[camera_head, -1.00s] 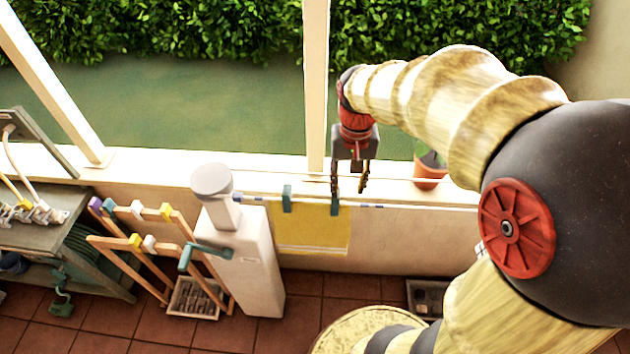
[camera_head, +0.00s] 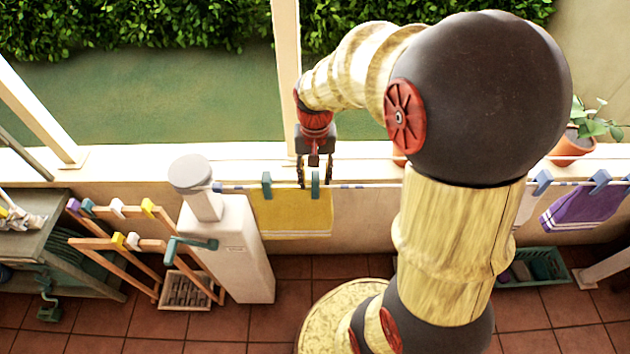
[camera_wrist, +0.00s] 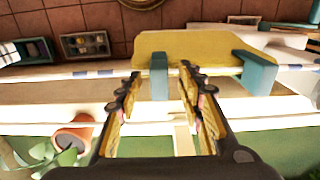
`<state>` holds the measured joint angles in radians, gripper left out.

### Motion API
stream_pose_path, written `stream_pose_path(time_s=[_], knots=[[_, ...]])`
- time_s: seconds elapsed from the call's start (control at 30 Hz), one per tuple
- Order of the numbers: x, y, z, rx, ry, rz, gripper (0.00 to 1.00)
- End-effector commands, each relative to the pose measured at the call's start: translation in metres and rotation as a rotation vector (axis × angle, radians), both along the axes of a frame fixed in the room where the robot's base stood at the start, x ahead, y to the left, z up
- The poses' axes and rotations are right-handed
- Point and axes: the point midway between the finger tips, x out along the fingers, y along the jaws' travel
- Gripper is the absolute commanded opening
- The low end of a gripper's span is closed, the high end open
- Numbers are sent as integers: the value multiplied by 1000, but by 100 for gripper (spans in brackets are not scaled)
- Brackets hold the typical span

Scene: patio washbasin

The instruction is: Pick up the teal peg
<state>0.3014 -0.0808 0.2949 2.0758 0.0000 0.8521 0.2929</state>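A teal peg (camera_head: 315,184) clips the right end of a yellow cloth (camera_head: 295,212) to the washing line. A second teal peg (camera_head: 266,184) clips the cloth's left end. My gripper (camera_head: 315,172) is at the line, over the right peg. In the wrist view, that peg (camera_wrist: 159,80) stands between my two open fingers (camera_wrist: 160,70), with a gap visible on each side. The other peg (camera_wrist: 256,72) is outside them to the right. The yellow cloth (camera_wrist: 200,45) hangs beyond the fingers.
A purple cloth (camera_head: 583,207) hangs farther right on the line. A pale post (camera_head: 230,240) stands left of the yellow cloth, by a wooden rack with several pegs (camera_head: 118,240). Potted plants (camera_head: 572,150) stand on the ledge behind the line.

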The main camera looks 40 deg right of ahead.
Motion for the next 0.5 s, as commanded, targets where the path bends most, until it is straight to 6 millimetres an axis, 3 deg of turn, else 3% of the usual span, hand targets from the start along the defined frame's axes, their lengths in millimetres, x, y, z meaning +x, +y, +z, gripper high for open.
stream_pose_path(time_s=[0.27, 0.5], knots=[[0, 0, -3, -1, -1, 0, 37], [0, 0, -3, -1, -1, 0, 24]])
